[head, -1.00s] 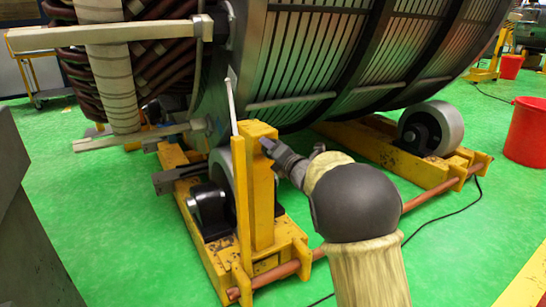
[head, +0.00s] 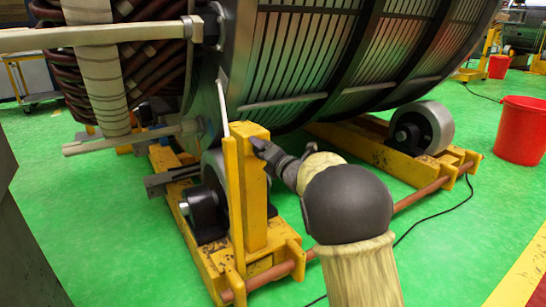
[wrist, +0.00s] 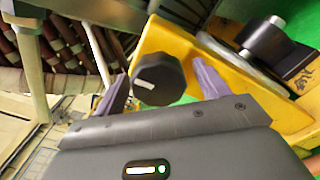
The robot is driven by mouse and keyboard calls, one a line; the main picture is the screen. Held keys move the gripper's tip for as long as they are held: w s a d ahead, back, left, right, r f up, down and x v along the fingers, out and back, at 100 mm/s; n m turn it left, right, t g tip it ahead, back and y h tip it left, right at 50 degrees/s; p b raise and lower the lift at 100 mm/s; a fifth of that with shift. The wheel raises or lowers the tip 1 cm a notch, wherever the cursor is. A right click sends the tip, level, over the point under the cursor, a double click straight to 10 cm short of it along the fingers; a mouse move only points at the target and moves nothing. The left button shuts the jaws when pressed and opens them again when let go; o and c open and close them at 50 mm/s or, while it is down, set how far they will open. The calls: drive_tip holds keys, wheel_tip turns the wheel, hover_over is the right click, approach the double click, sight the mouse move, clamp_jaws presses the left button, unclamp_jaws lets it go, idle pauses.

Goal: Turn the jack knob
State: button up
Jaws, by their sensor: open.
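The jack knob (wrist: 160,80) is a round black knob with a white mark on its face, on the yellow jack post (head: 254,195). It shows clearly in the wrist view; in the head view I cannot make it out behind my gripper. My gripper (head: 264,149) is at the upper part of the post. In the wrist view my gripper (wrist: 160,75) is open, with one purple finger on each side of the knob. Gaps show between the fingers and the knob, so it is not clamped.
The large stator (head: 330,60) rests above the yellow roller stand, close to the post. A grey roller (head: 430,130) and a copper-coloured rod (head: 410,198) are at the right. A red bucket (head: 522,135) stands far right. Green floor (head: 100,230) is free at left.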

drive_tip(key=p+v, duration=0.5)
drive_tip(key=v, duration=1.2)
drive_tip(key=shift+s+d, duration=0.1)
drive_tip(key=shift+d, duration=0.1)
